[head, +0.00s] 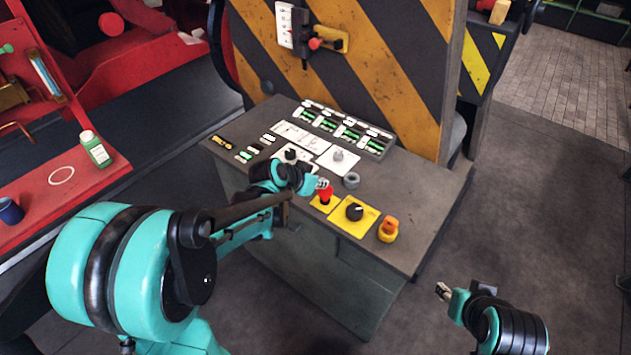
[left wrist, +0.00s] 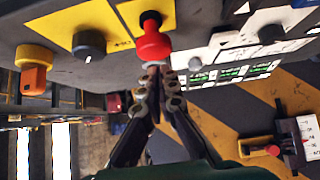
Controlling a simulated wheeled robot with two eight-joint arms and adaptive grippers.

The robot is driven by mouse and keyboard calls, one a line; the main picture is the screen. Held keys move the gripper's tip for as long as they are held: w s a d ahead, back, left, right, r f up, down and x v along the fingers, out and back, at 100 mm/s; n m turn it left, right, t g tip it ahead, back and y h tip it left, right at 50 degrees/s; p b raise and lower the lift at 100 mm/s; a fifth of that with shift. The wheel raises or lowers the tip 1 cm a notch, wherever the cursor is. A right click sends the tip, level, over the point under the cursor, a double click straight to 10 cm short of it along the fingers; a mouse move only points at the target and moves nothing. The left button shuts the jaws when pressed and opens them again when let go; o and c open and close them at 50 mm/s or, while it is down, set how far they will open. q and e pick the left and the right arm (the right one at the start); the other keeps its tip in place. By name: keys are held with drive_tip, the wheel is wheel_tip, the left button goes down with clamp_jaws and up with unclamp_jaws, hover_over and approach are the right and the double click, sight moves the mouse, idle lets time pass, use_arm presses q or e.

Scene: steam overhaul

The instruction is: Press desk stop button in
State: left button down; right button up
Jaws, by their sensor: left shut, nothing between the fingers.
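The desk stop button is a red mushroom head (head: 325,194) on a yellow plate near the front edge of the grey desk (head: 400,215).
A black knob (head: 354,212) on a yellow plate and an orange-yellow switch (head: 388,229) sit close right of the button. A grey ring-like knob (head: 351,181) is behind it. A striped panel (head: 350,80) rises behind the desk. The floor at right is clear.

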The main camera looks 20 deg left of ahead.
use_arm(q)
drive_tip(key=shift+f, duration=0.85)
